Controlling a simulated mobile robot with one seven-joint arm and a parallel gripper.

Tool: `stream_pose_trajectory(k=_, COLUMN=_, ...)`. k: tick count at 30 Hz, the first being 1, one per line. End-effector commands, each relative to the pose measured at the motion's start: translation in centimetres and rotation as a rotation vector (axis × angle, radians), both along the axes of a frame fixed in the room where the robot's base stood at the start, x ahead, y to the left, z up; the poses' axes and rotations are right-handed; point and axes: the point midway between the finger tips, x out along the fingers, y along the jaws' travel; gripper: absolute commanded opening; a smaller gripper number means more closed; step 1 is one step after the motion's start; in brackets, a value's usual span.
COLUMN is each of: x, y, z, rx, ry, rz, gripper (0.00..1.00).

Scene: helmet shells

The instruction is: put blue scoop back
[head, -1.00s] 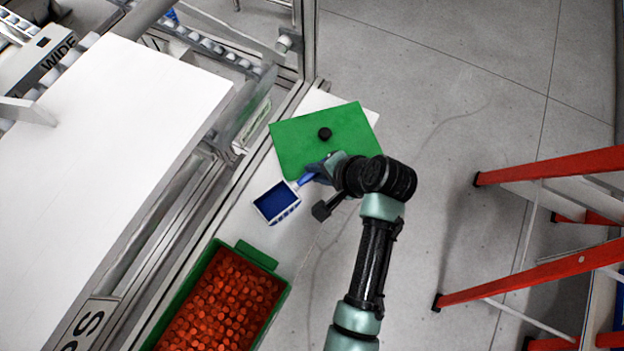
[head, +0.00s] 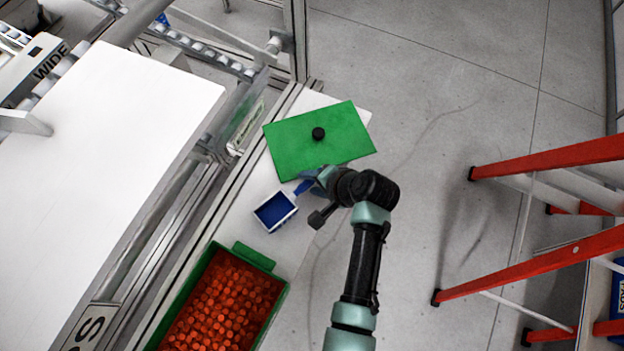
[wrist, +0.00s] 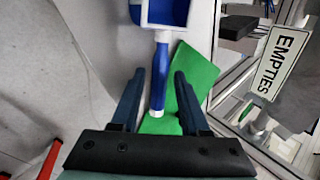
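The blue scoop (head: 275,211), a white-edged tray with a blue inside and blue handle, is over the white bench top between the green lid and the green bin. In the wrist view its handle (wrist: 160,75) runs between the two fingers of my gripper (wrist: 159,72), with a visible gap on both sides. My gripper (head: 310,183) is open around the handle, fingers apart. The tray part is cut off at the top of the wrist view. I cannot tell exactly whether the scoop touches the bench.
The green lid (head: 290,150) with a black knob lies at the bench's far end. The green bin (head: 255,256) holds many orange-red round pieces. A metal frame and white table (head: 110,150) stand left. Red-legged stands (head: 550,155) are at right, with open floor between.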

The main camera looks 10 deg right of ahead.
Motion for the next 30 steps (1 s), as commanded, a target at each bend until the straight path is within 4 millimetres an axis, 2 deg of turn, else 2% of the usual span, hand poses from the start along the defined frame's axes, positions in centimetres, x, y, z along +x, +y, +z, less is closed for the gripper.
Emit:
stream_pose_trajectory(k=8, x=0.0, y=0.0, z=0.0, rx=0.000, ry=0.000, rz=0.000, gripper=0.52)
stream_pose_trajectory(k=14, x=-0.4, y=-0.3, z=0.9, rx=-0.001, ry=-0.002, rz=-0.001, gripper=0.52)
stream_pose_trajectory(k=30, x=-4.8, y=-3.8, z=8.5, rx=-0.001, ry=-0.002, rz=-0.002, gripper=0.52)
